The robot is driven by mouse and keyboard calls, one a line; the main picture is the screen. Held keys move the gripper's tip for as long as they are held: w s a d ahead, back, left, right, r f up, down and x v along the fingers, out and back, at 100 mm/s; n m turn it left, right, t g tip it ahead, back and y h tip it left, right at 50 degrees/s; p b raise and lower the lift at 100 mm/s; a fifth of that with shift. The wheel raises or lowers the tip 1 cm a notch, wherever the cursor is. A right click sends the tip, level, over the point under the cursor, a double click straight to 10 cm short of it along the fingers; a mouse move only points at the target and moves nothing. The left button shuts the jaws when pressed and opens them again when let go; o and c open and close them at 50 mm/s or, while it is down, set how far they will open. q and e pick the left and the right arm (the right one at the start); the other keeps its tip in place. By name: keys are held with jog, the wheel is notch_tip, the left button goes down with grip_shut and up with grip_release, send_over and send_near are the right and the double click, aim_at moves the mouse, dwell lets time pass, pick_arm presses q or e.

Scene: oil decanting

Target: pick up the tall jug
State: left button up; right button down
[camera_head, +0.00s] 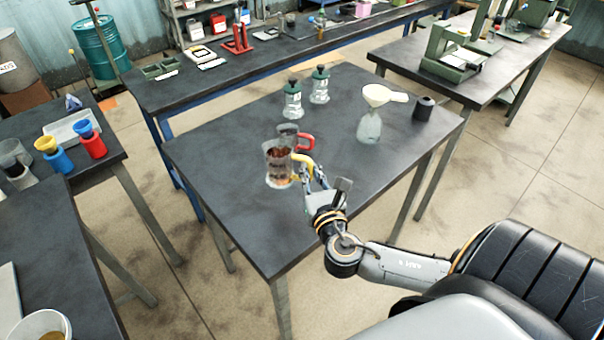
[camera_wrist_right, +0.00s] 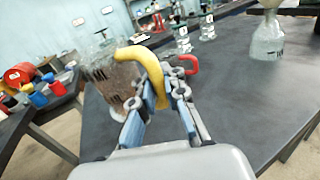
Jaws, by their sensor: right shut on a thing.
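The tall jug (camera_head: 277,168) is clear, with dark brown contents and a yellow handle on its right side. My right gripper (camera_head: 308,178) is shut on the yellow handle. In the right wrist view the handle (camera_wrist_right: 152,72) runs between the fingers of the right gripper (camera_wrist_right: 168,90), and the jug body (camera_wrist_right: 112,82) shows to the left. I cannot tell whether the jug's base touches the table. My left gripper is not in view.
A jug with a red handle (camera_head: 305,142) stands just behind the tall jug on the dark table (camera_head: 240,225). Two green-topped bottles (camera_head: 293,100), a flask with a cream funnel (camera_head: 370,124) and a black cylinder (camera_head: 423,108) stand farther back. The table's front is clear.

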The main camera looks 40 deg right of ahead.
jog(key=s+d+r+b, duration=0.1)
jog(key=s+d+r, duration=0.1)
jog(key=s, duration=0.6)
jog(key=shift+s+d+r, duration=0.15)
jog(key=shift+r, duration=0.7)
jog(key=shift+s+r, duration=0.1)
